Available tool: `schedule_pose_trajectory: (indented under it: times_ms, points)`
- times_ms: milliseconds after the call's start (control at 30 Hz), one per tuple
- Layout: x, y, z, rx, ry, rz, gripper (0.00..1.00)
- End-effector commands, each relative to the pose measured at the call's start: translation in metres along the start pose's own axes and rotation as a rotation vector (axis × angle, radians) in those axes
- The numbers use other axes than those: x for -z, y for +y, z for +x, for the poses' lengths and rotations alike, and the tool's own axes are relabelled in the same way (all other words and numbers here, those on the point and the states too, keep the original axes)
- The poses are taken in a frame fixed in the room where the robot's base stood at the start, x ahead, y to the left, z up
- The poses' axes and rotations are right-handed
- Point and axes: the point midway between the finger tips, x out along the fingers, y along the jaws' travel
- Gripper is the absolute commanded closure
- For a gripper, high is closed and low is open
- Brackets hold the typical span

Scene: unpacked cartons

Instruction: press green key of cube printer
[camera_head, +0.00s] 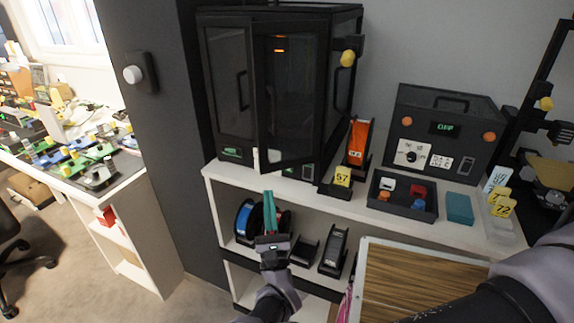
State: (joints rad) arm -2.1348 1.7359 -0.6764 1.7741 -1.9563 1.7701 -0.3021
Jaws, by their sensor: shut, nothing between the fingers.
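The cube printer (225,85) is a black box-shaped cabinet with dark glass doors, standing on the white shelf top. Its right door (290,100) looks ajar, with the lower corner jutting forward. A small green-lit panel (232,153) shows at the lower left of its front. Another small green patch (292,172) shows low on the right, partly behind the door edge; I cannot tell which one is the key. My gripper (268,194) has teal fingers pointing up, shut and empty. It appears below the printer, in front of the shelf, apart from the printer front.
A black control box (445,125) with a dial, a dark tray (402,207) of small parts, a teal box (459,208) and an orange item (358,140) stand on the right of the shelf top. Spools (244,222) sit on the lower shelf. A wood-topped surface (420,285) is at lower right.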

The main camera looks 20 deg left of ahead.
Motion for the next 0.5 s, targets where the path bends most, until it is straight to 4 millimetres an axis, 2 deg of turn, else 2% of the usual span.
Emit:
schedule_pose_trajectory:
  times_ms: [267, 500]
  points:
    - [0.001, -0.002, 0.002, 0.003, 0.001, -0.001, 1.00]
    - [0.014, -0.015, 0.019, 0.005, 0.001, -0.003, 1.00]
